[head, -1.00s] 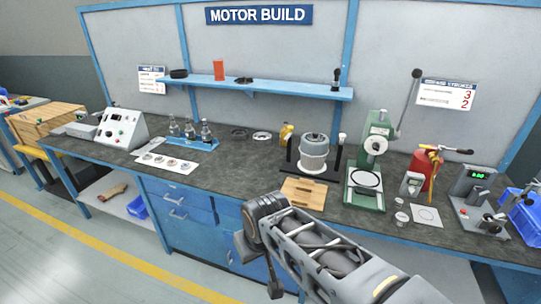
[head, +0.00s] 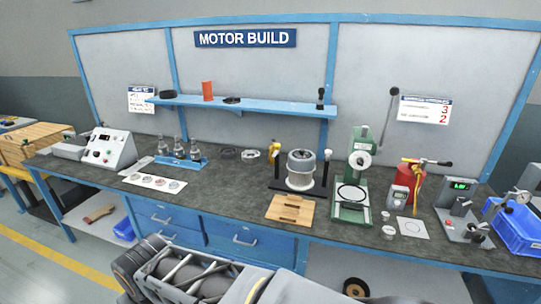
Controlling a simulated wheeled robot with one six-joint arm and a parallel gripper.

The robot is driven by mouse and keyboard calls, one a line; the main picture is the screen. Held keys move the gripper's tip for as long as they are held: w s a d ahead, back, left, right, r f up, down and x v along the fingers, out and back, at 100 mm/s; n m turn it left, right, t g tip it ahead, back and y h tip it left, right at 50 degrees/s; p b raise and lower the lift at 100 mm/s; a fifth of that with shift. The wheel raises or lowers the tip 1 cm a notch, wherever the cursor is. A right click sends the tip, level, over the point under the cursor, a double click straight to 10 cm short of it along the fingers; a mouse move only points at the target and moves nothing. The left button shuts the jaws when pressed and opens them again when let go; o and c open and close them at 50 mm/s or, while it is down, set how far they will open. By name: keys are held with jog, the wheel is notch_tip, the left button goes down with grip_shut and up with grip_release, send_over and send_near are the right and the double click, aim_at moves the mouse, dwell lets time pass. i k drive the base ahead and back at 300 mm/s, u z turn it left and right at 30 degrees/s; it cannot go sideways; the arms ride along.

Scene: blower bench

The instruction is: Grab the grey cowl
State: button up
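A grey, round, can-like body (head: 301,172) stands upright on a light base between two black posts, at the middle of the bench. It has a dark top. It may be the grey cowl, but I cannot tell for sure at this size. My arm crosses the bottom of the head view, in front of the bench and apart from that body. My gripper is out of the picture, so its fingers are hidden.
A wooden board (head: 290,209) lies in front of the grey body. A green press (head: 351,195) with a tall lever stands to its right. Blue holders with several dark parts (head: 180,160) stand left. Bare bench top (head: 225,185) lies between. A shelf (head: 245,106) hangs above.

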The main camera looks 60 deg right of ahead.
aim_at(294, 164)
jog(key=z, duration=0.05)
jog(key=i, duration=0.8)
jog(key=z, duration=1.05)
jog(key=i, duration=0.6)
jog(key=z, duration=0.7)
